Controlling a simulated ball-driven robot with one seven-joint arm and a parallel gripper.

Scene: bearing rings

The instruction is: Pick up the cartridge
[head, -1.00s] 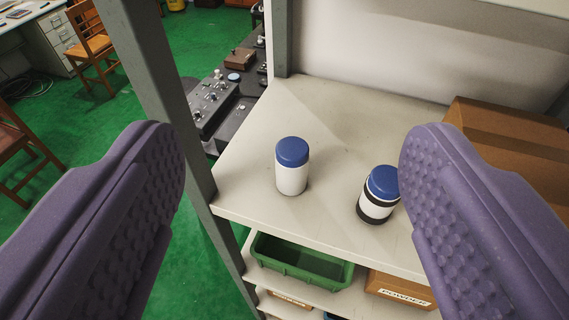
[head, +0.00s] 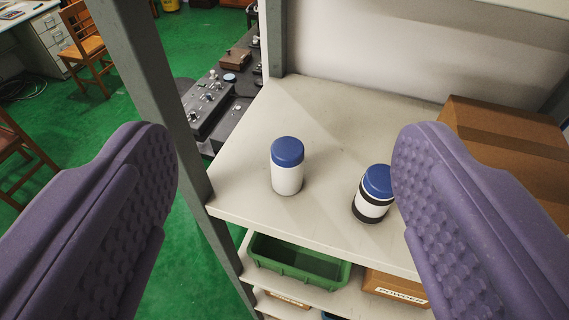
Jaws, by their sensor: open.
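Two white cylinders with blue caps stand upright on the pale shelf; I cannot tell for sure which is the cartridge. One is a plain white container (head: 287,167) near the middle of the view. The other is a white container with black bands (head: 372,194), to the right and nearer the shelf's front edge, close beside my right finger in the picture. My gripper (head: 285,150) is open, its two purple textured fingers wide apart at left and right. Nothing is held between them, and both containers appear in the gap beyond.
The shelf (head: 250,135) has a grey post (head: 160,90) at its left and a cardboard box (head: 500,135) at the right. A green bin (head: 300,262) and a box labelled POWDER (head: 395,288) sit on the level below. The shelf's left and back middle are clear.

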